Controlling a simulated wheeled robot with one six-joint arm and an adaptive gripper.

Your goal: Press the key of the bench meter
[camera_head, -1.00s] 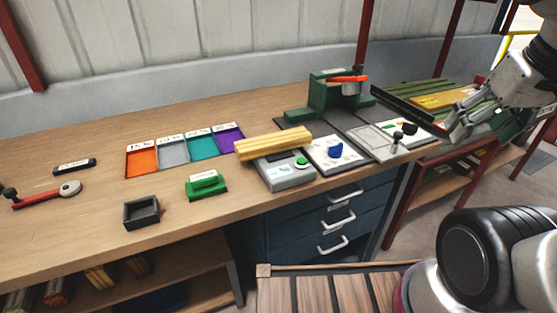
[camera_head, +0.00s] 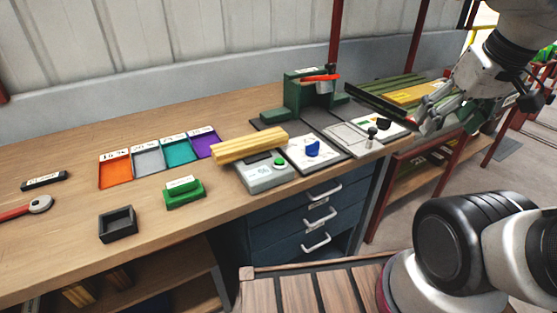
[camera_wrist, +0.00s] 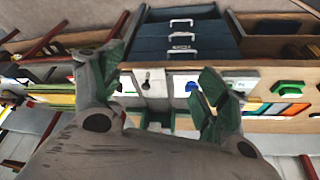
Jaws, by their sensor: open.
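The bench meter (camera_head: 266,179) is a light grey box near the front edge of the bench. It has a dark display and a round green key (camera_head: 280,163) on its sloped top. A yellow wooden block (camera_head: 249,146) lies across its back part in this view, and the key is uncovered. My gripper (camera_head: 431,118) is open and empty, well to the right of the meter, past the bench's right end in the picture.
Beside the meter is a panel with a blue knob (camera_head: 313,149), then a plate with a small dark knob (camera_head: 372,133). A green press with a red lever (camera_head: 309,93) stands behind. A green block (camera_head: 184,193) and a dark open box (camera_head: 118,225) sit left. Blue drawers (camera_head: 310,215) are below.

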